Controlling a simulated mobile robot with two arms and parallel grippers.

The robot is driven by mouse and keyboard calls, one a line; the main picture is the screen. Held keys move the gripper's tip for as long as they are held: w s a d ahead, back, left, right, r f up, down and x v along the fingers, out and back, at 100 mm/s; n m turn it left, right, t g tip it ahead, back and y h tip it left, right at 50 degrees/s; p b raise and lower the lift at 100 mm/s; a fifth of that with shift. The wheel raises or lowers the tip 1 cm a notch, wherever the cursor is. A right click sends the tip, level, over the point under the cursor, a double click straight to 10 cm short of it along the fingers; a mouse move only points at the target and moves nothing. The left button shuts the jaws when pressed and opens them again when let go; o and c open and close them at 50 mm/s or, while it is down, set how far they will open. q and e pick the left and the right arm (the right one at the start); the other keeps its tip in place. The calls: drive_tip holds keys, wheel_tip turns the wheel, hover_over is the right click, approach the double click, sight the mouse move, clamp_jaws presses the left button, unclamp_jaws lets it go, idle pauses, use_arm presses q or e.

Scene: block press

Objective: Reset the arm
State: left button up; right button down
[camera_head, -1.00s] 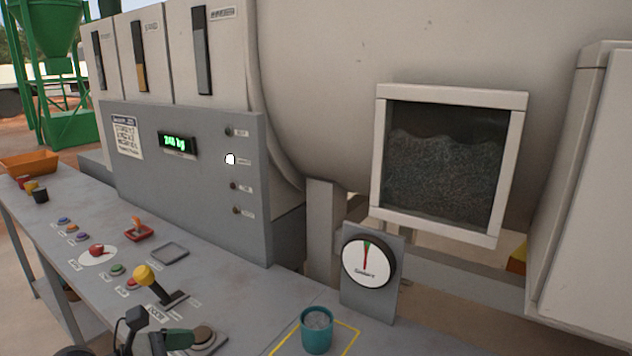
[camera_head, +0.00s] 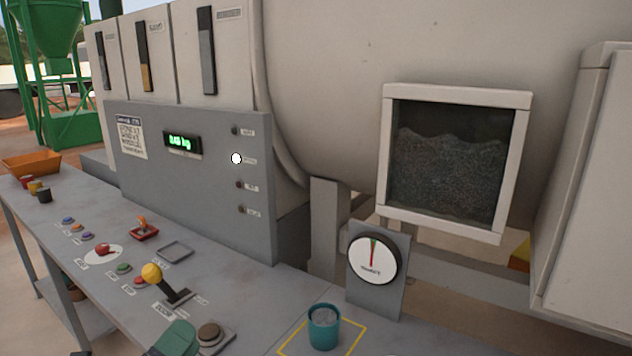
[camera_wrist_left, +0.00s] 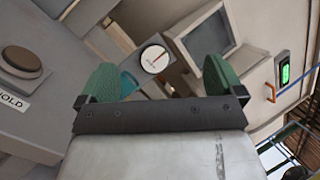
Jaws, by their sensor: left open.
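My left gripper (camera_wrist_left: 160,82) is open and empty, its two green fingers spread wide in the left wrist view. In the head view only a green finger (camera_head: 177,338) shows at the bottom edge, left of the brown round button (camera_head: 209,334) on its grey base. That button also shows in the left wrist view (camera_wrist_left: 22,60), beside a label ending in "HOLD", apart from the fingers. The yellow-knobbed lever (camera_head: 152,274) stands on the bench just beyond. My right gripper is not in view.
A teal cup (camera_head: 323,327) stands inside a yellow outline on the bench. A dial gauge (camera_head: 375,257) stands behind it. A grey panel with a green display (camera_head: 183,142) and several lamps, one lit white (camera_head: 236,158), rises at the back. Buttons line the bench's left part.

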use_arm(q)
drive_tip(key=s+a+f+n+g+y, duration=0.3)
drive_tip(key=f+n+y, duration=0.4)
drive_tip(key=n, duration=0.4)
drive_tip(key=s+a+f+n+g+y, duration=0.25)
drive_tip(key=f+n+y, duration=0.4)
drive_tip(key=n, duration=0.45)
drive_tip(key=s+d+f+n+g+h, duration=0.1)
drive_tip(key=s+d+f+n+g, duration=0.15)
drive_tip(key=s+f+g, duration=0.4)
drive_tip(key=s+d+f+n+g+h, duration=0.2)
drive_tip(key=s+f+n+g, duration=0.15)
drive_tip(key=s, duration=0.65)
wheel_tip(320, 180, down, 26)
drive_tip(key=s+r+g+p, duration=0.1)
drive_tip(key=g, duration=0.1)
drive_tip(key=s+a+f+m+p, duration=0.1)
drive_tip(key=s+a+f, duration=0.1)
drive_tip(key=s+f, duration=1.2)
drive_tip(key=shift+s+a+g, duration=0.2)
drive_tip(key=shift+s+g, duration=0.15)
drive_tip(key=shift+s, duration=0.15)
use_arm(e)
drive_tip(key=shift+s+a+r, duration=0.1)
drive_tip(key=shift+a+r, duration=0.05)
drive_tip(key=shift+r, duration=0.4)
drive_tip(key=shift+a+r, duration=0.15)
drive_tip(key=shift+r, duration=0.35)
use_arm(q)
drive_tip(key=shift+f, duration=0.1)
